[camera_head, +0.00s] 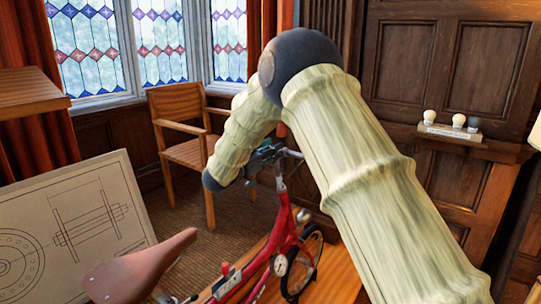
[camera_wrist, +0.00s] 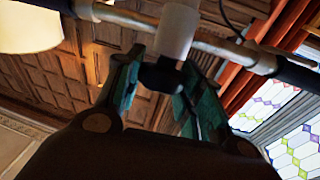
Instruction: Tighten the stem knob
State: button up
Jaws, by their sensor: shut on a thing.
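A small red bicycle (camera_head: 284,236) with a brown saddle (camera_head: 140,264) stands at lower centre in the head view. My gripper (camera_head: 264,157) is at its handlebar, partly hidden by my arm. In the wrist view, a dark knob (camera_wrist: 162,76) sits at the end of a pale stem (camera_wrist: 178,32), with the silver handlebar (camera_wrist: 125,16) crossing behind. My gripper's green-padded fingers (camera_wrist: 160,88) are on either side of the knob, shut on it. Exact pad contact is partly hidden. The knob's thread and how tight it is cannot be seen.
The bicycle is by a wooden surface (camera_head: 338,277). A drafting board (camera_head: 70,225) leans at left, and a wooden chair (camera_head: 185,150) stands behind. A small plaque with knobs (camera_head: 450,132) is on the panelled wall at right. A lampshade (camera_wrist: 28,28) shows in the wrist view.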

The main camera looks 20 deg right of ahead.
jog(key=m+g, duration=0.2)
jog(key=g, duration=0.1)
jog(key=m+g+h+b, duration=0.1)
jog(key=m+g, duration=0.2)
jog(key=shift+w+f+h, duration=0.1)
jog(key=shift+h, duration=0.2)
jog(key=m+g+b, duration=0.1)
jog(key=m+g, duration=0.2)
jog(key=g, duration=0.1)
jog(key=shift+m+g, duration=0.3)
jog(key=shift+g, duration=0.1)
jog(key=shift+r+m+g+y+p, duration=0.15)
jog(key=shift+m+g+y+p, duration=0.25)
jog(key=shift+m+g, duration=0.4)
jog(key=shift+r+m+g+y+p, duration=0.15)
jog(key=shift+m+g+y+p, duration=0.15)
jog(key=shift+m+g+p, duration=0.45)
jog(key=shift+g, duration=0.25)
jog(key=shift+d+f+m+g+y+p, duration=0.1)
jog(key=shift+f+m+g+y+p, duration=0.1)
jog(key=shift+m+g+y+p, duration=0.65)
jog(key=o, duration=1)
